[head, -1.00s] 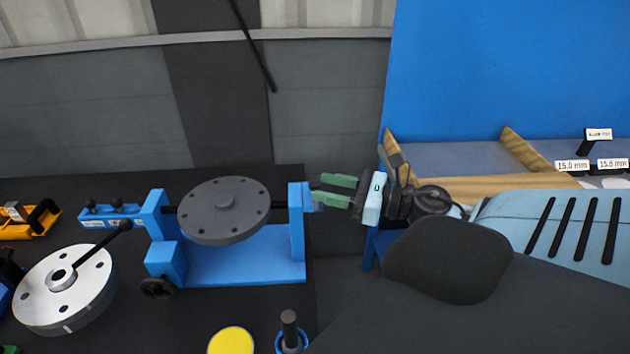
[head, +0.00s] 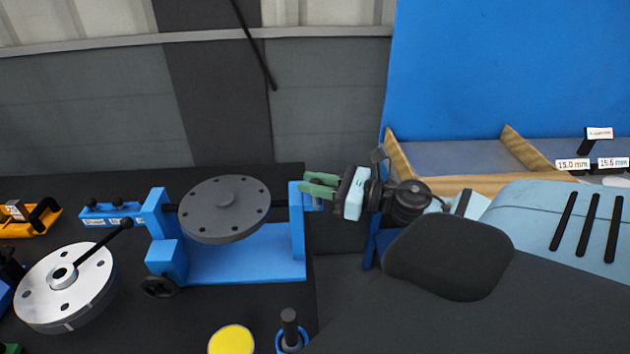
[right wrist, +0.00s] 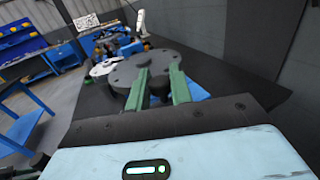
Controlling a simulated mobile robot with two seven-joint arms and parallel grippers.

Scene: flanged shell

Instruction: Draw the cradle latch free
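The blue cradle (head: 245,262) stands on the dark bench in the head view, with a round grey flanged shell (head: 222,208) between its two uprights. A small blue piece, seemingly the latch (head: 313,203), sticks out on the right of the cradle's right upright (head: 297,232). My right gripper (head: 312,186) comes in from the right, its green fingers apart at that upright, overlapping the latch area. Contact cannot be told. In the right wrist view the fingers (right wrist: 158,82) have a gap between them, with the grey shell (right wrist: 155,66) beyond. The latch is not distinguishable there. My left gripper is not in view.
A silver flanged disc (head: 62,290) with a black handle lies left of the cradle. A yellow round piece (head: 231,340) and a blue-ringed black peg (head: 290,332) stand in front. A blue block with black knobs (head: 112,214) is behind left. A wooden-edged rack (head: 455,185) is at the right.

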